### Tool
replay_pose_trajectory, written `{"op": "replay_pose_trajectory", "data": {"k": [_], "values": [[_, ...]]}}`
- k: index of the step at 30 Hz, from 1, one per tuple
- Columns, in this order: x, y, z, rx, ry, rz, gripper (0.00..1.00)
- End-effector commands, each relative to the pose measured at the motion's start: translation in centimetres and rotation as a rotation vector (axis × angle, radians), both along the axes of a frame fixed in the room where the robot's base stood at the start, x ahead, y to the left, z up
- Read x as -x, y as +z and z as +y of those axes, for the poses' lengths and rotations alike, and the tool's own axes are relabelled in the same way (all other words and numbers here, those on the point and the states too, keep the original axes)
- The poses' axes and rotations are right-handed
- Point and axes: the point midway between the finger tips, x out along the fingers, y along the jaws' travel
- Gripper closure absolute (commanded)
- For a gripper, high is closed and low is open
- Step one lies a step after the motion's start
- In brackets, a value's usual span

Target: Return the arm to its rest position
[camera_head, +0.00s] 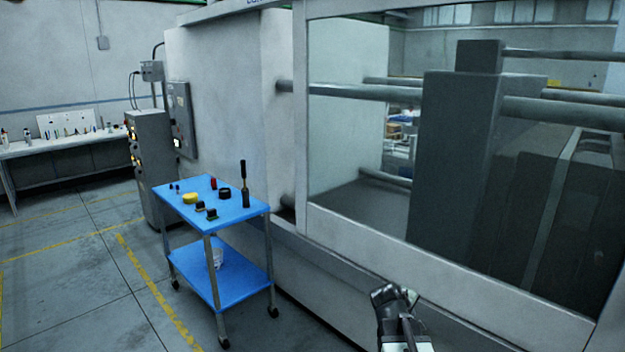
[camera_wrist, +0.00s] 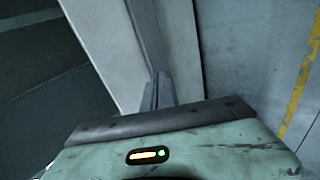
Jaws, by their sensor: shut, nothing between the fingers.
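My arm shows at the bottom of the head view, with my gripper (camera_head: 396,298) in front of the lower wall of the large grey machine (camera_head: 450,275). The gripper looks small and dark there, and its fingertips are hard to make out. In the wrist view the two narrow grey fingers of my gripper (camera_wrist: 158,92) are together, with nothing seen between them. The pale green wrist housing and its dark front edge hide the base of the fingers. A pale frame or panel of the machine (camera_wrist: 110,50) lies beyond the fingertips.
A control cabinet (camera_head: 150,160) and workbench (camera_head: 70,148) stand behind. Floor at left is open.

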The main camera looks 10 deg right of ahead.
Motion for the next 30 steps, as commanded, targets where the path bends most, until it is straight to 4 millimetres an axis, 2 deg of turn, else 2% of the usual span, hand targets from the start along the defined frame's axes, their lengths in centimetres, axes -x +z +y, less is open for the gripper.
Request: {"op": "replay_pose_trajectory", "data": {"k": [1,3,4,6,10,12,14,30], "values": [[0.9,-1.3,4.4,-0.097,-0.016,0.019,1.00],[2.9,-3.2,9.7,-0.248,-0.075,0.061,1.00],[4.0,-3.9,11.7,-0.313,-0.107,0.086,1.00],[7.0,-5.4,15.3,-0.464,-0.218,0.155,1.00],[12.1,-6.7,19.0,-0.675,-0.463,0.287,1.00],[13.5,-6.7,19.9,-0.716,-0.560,0.328,1.00],[13.8,-6.7,19.8,-0.716,-0.603,0.330,1.00],[13.7,-6.7,19.7,-0.717,-0.613,0.319,1.00]]}}
